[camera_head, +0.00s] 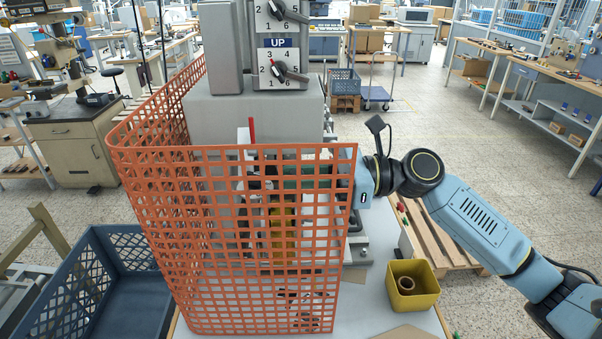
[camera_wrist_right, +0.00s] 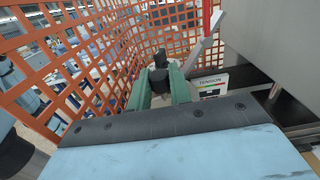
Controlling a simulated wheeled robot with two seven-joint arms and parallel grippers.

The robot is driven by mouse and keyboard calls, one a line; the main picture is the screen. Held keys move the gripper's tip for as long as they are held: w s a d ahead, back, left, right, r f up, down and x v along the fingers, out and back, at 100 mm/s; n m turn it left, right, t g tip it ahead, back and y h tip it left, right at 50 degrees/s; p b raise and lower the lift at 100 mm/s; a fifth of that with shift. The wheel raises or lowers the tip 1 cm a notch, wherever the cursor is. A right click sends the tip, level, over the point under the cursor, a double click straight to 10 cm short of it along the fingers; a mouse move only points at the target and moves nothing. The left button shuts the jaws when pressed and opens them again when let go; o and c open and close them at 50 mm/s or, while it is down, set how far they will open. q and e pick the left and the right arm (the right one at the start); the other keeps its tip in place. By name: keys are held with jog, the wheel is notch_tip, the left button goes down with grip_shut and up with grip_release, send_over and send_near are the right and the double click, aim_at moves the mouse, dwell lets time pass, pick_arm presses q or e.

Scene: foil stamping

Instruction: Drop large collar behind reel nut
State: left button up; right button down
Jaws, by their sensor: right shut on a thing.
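My right gripper (camera_wrist_right: 160,82) has its green fingers closed on a dark round part (camera_wrist_right: 159,75) with a black knob-like top (camera_wrist_right: 160,60). I cannot tell whether this part is the large collar or the reel nut. In the head view my right gripper (camera_head: 279,180) is behind the orange mesh, beside the machine, and its hold is mostly hidden. A brown ring-shaped piece (camera_head: 407,284) lies in a yellow bin (camera_head: 426,299) at the front right. My left gripper is not in view.
The orange mesh guard (camera_head: 255,151) wraps the machine's front and left. The grey machine body (camera_head: 225,115) stands behind it. A TENSION label (camera_wrist_right: 211,82) is right of my fingers. A blue crate (camera_head: 130,250) stands at left, and a wooden pallet (camera_head: 440,235) at right.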

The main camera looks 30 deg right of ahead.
jog(key=shift+f+b, duration=0.3)
jog(key=shift+f, duration=0.45)
jog(key=c, duration=1.2)
grip_release()
jog(key=b+v, duration=0.3)
jog(key=v, duration=1)
jog(key=shift+d+b, duration=0.2)
jog(key=shift+b, duration=0.1)
jog(key=shift+s, duration=0.1)
